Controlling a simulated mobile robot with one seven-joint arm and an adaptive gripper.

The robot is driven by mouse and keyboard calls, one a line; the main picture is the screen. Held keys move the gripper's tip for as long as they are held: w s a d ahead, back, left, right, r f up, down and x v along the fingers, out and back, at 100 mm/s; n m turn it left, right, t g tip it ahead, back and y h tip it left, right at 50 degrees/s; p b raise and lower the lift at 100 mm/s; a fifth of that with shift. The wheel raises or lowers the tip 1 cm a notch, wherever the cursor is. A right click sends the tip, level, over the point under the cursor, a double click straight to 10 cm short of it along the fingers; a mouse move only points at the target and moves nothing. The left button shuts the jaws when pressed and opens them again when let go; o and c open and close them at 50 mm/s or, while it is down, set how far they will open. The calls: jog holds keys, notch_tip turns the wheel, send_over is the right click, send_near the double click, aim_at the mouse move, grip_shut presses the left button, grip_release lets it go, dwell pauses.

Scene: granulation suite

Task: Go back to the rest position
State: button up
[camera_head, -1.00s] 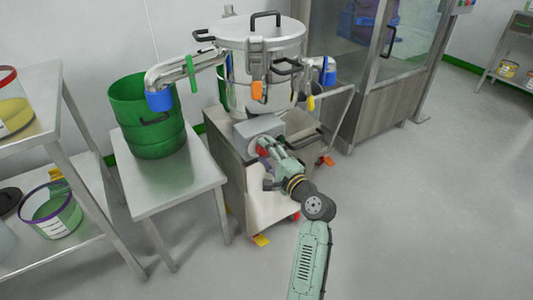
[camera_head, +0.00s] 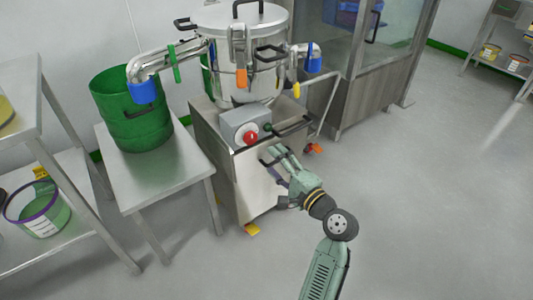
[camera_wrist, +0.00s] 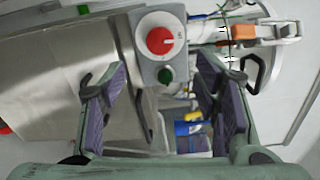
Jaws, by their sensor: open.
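My gripper (camera_head: 273,157) is open and empty in front of the steel machine cart, just right of and below its grey control box (camera_head: 236,124). The box carries a red knob (camera_head: 251,138) and a small green button (camera_head: 267,127). In the wrist view the two purple-padded fingers (camera_wrist: 166,92) stand wide apart with nothing between them. The red knob (camera_wrist: 160,40) and green button (camera_wrist: 165,75) show beyond the fingertips, apart from them. My green arm reaches up from the bottom of the head view.
A steel vessel (camera_head: 240,50) with side pipes stands on the cart (camera_head: 262,185). A green drum (camera_head: 130,110) sits on a steel table (camera_head: 185,178) at left. Shelving with a tub (camera_head: 40,210) is at far left. The floor (camera_head: 430,200) at right is clear.

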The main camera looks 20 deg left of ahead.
jog(key=shift+s+d, duration=0.3)
jog(key=shift+d, duration=0.1)
